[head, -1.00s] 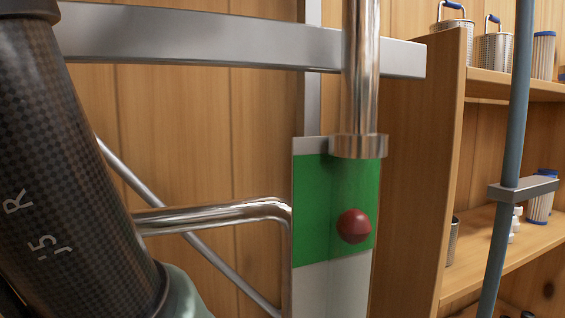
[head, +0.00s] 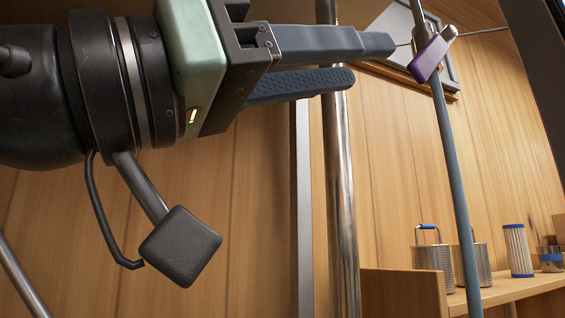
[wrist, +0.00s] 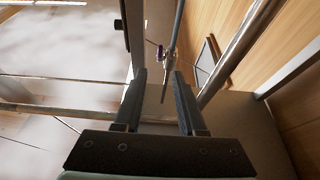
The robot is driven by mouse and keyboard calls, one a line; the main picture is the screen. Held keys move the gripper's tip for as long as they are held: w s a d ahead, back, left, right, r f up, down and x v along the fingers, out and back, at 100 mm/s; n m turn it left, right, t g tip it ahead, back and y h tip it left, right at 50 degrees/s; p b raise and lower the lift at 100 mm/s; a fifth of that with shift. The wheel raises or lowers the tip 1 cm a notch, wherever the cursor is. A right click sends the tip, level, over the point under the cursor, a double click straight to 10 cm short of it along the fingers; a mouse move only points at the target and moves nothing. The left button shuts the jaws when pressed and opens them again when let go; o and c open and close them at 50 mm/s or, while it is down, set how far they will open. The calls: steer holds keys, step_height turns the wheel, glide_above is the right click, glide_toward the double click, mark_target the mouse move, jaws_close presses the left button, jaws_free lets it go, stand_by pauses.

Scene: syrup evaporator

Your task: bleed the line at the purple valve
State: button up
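The purple valve (head: 430,58) has a purple handle and a metal body. It sits high on a thin blue-grey pipe (head: 452,150) in the head view, right of my gripper. My gripper (head: 372,62) reaches in from the left, its dark fingers pointing right towards the valve. In the picture a gap shows between the fingertips and the handle. In the wrist view the valve (wrist: 165,53) lies beyond the fingertips, roughly in line with the opening. My gripper (wrist: 160,76) is open, with nothing held between its fingers.
A shiny metal pipe (head: 342,200) stands upright behind my fingers. A wooden shelf (head: 520,286) at lower right holds metal strainer baskets (head: 434,256) and a blue-capped filter cartridge (head: 517,250). A framed panel (head: 395,35) is behind the valve.

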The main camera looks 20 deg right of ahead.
mark_target(419, 56)
steer(key=p+x, duration=0.5)
steer(key=x, duration=0.5)
steer(key=shift+r, duration=0.2)
steer(key=shift+d+r+p, duration=0.1)
steer(key=shift+d+p, duration=0.2)
steer(key=shift+d, duration=0.35)
steer(key=shift+c, duration=0.3)
jaws_close()
